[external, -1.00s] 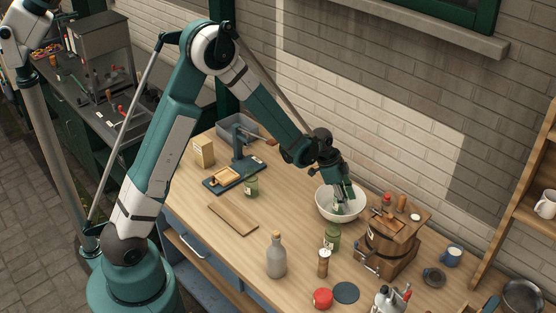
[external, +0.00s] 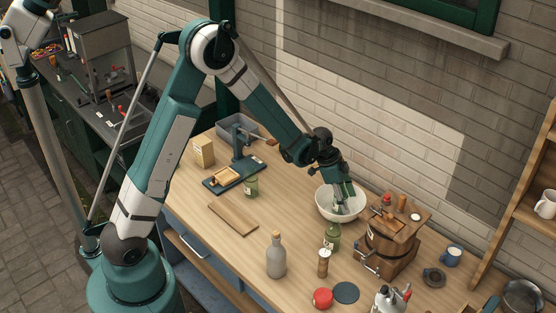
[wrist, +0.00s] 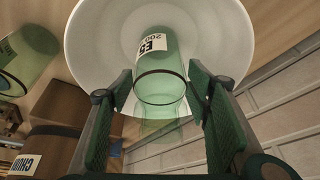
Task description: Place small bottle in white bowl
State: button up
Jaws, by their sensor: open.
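The white bowl (external: 325,210) stands on the wooden table near the brick wall. It also shows in the wrist view (wrist: 90,55). A small green glass bottle (wrist: 162,85) with a white label is inside the bowl in the wrist view, its near end facing the camera. My gripper (wrist: 168,95) is open, with one finger on each side of the bottle and gaps visible beside it. In the external view my gripper (external: 343,203) reaches down into the bowl and mostly hides the bottle.
A green jar (external: 332,236) stands just in front of the bowl, and a wooden churn box (external: 388,250) stands to its right. A grey corked bottle (external: 276,258), pepper mill (external: 323,263) and red lid (external: 323,298) are nearer. Bare table lies left of the bowl.

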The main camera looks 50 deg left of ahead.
jog(key=shift+v, duration=5.9)
jog(key=s+a+r+n+t+y, duration=0.1)
jog(key=s+a+r+n, duration=0.2)
jog(key=s+r, duration=0.5)
jog(key=s+a+r+n+t+y, duration=0.1)
jog(key=s+a+r+n, duration=0.25)
jog(key=s+r, duration=0.5)
jog(key=s+a+r+n+t, duration=0.1)
jog(key=s+a+n, duration=0.1)
jog(key=s, duration=0.8)
jog(key=s+a+r+n+t+y, duration=0.1)
jog(key=s+a+n, duration=0.2)
jog(key=s, duration=0.7)
jog(key=shift+s+a+r+y, duration=0.15)
jog(key=shift+s+a+y, duration=0.15)
jog(key=shift+a, duration=0.45)
